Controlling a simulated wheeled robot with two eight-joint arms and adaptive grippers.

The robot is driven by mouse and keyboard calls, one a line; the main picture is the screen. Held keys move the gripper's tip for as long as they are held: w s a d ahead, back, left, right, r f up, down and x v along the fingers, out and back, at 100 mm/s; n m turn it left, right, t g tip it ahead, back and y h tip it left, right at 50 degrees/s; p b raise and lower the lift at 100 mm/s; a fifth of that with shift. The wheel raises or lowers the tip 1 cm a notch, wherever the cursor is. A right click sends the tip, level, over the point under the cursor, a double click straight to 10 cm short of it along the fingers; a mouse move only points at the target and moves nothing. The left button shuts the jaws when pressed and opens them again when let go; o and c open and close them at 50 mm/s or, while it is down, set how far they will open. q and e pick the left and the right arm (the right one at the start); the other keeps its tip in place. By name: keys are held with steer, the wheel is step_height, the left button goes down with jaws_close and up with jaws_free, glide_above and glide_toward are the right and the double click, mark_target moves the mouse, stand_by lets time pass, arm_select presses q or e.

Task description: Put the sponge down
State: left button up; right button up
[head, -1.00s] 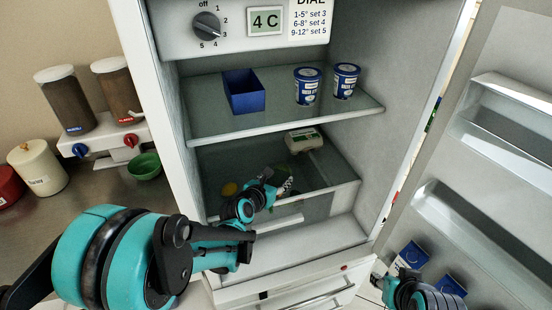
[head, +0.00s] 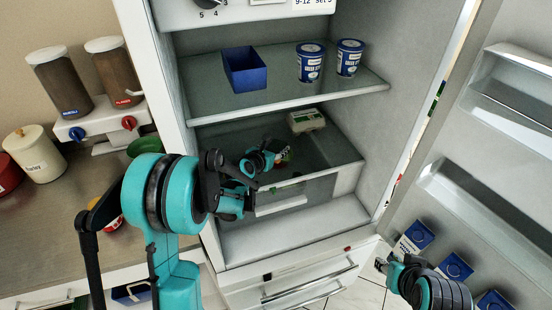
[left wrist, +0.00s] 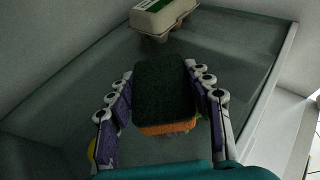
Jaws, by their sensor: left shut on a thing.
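The sponge (left wrist: 165,85), with a dark green top and an orange side, sits between the two fingers of my left gripper (left wrist: 160,78) in the left wrist view. The left gripper is shut on it. In the head view my left gripper (head: 281,158) reaches into the fridge, over the lower glass shelf (head: 325,165), and mostly hides the sponge. Whether the sponge touches the shelf I cannot tell. My right gripper (head: 383,266) is low at the right, by the open door; its finger state is unclear.
An egg carton (head: 306,121) stands at the back of the lower shelf. A blue bin (head: 244,69) and two blue-white tubs (head: 311,62) (head: 349,58) stand on the upper shelf. A yellow item (left wrist: 92,150) shows beside the left finger. The shelf's right part is clear.

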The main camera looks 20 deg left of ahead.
arm_select(q)
step_height(320, 180, down, 4)
steer(key=shift+f+b, duration=0.1)
steer(key=shift+b, duration=0.8)
steer(key=o, duration=0.7)
